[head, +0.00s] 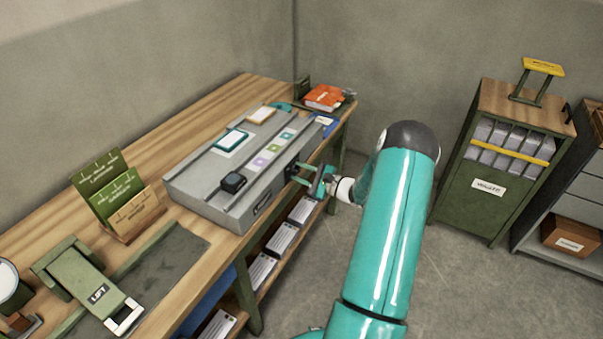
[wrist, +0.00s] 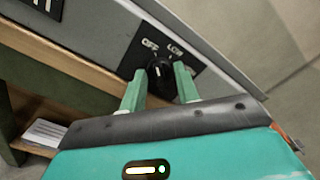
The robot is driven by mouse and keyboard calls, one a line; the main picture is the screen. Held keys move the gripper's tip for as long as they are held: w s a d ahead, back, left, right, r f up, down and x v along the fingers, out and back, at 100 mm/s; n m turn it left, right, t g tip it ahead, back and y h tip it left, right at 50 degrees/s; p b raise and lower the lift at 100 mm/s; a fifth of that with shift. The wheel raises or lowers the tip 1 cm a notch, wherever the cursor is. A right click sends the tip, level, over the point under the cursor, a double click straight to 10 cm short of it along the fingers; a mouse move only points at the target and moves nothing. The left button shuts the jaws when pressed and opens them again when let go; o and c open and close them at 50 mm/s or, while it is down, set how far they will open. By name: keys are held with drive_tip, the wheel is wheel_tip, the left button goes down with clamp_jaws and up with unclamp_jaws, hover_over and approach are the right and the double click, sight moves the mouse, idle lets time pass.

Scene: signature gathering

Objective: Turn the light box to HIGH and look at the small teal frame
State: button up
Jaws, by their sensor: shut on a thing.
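The light box (head: 200,190) is a long grey case on the wooden bench in the head view. In the wrist view its front panel (wrist: 108,27) carries a black knob (wrist: 160,72) on a dark plate. OFF and LOW are readable on the plate; any HIGH mark is hidden. My gripper (wrist: 159,88) is shut on the knob, with one green finger on each side. In the head view my gripper (head: 302,176) is at the box's front face. The small teal frame (head: 231,139) lies on a white sheet on top of the box.
A black block (head: 233,182) and a yellow-edged frame (head: 261,114) also sit on the box. A green card holder (head: 115,195) and a LIFT device (head: 90,285) stand left on the bench. A green cabinet (head: 490,190) stands right, with open floor between.

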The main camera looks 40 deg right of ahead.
drive_tip(key=m, duration=0.9)
drive_tip(key=shift+d+m, duration=0.1)
drive_tip(key=shift+m, duration=0.3)
drive_tip(key=m, duration=0.4)
drive_tip(key=shift+m, duration=2.8)
drive_tip(key=o, duration=0.9)
drive_tip(key=shift+o, duration=0.2)
drive_tip(key=shift+d, duration=0.1)
drive_tip(key=v, duration=1.3)
drive_tip(key=shift+s, duration=0.4)
